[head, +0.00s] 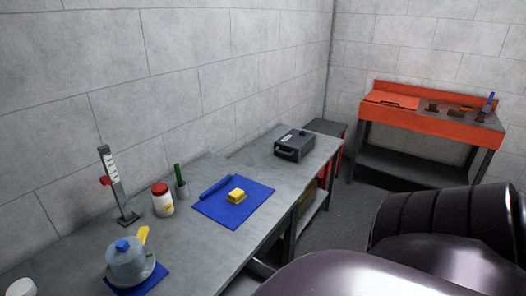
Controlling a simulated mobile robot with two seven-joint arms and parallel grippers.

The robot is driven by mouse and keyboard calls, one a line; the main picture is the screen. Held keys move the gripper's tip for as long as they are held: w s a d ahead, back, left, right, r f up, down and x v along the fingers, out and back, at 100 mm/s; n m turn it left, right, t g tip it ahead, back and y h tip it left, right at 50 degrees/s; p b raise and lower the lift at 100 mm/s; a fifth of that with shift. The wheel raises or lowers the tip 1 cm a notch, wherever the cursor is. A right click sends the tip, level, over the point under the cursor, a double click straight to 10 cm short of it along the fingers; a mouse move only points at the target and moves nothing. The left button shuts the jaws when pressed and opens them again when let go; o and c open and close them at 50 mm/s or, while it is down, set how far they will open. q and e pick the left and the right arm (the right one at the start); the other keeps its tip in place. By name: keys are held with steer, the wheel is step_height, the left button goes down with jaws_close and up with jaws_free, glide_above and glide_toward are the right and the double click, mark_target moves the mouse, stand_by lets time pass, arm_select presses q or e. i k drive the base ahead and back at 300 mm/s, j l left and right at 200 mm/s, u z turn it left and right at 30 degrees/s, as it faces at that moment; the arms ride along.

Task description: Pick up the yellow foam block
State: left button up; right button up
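The yellow foam block (236,195) lies on a blue mat (219,212) on the grey workbench along the left wall. A rolled blue part runs along the mat's left edge, beside the block. The block is fully visible with nothing on top of it. Neither of my grippers shows in the head view.
The workbench (190,240) also holds a red-lidded jar (162,205), a cup with a green stick (181,188), a height gauge (113,180), a blue-grey pot (128,262) and a dark box (294,145). A red workstation (420,118) stands at the back right. Floor shows between.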

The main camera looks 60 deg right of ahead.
mark_target(236, 196)
steer(key=k+z, duration=0.1)
steer(key=z, duration=1.5)
steer(key=i+l+u, duration=0.15)
steer(key=l+u, duration=0.55)
steer(key=l, duration=0.2)
steer(key=l+u, duration=0.35)
steer(key=l, duration=0.15)
steer(key=i+l+u, duration=0.15)
steer(key=l+u, duration=0.15)
steer(key=i+l+u, duration=0.1)
steer(key=l+u, duration=0.5)
steer(key=i+l, duration=0.05)
steer(key=l, duration=0.05)
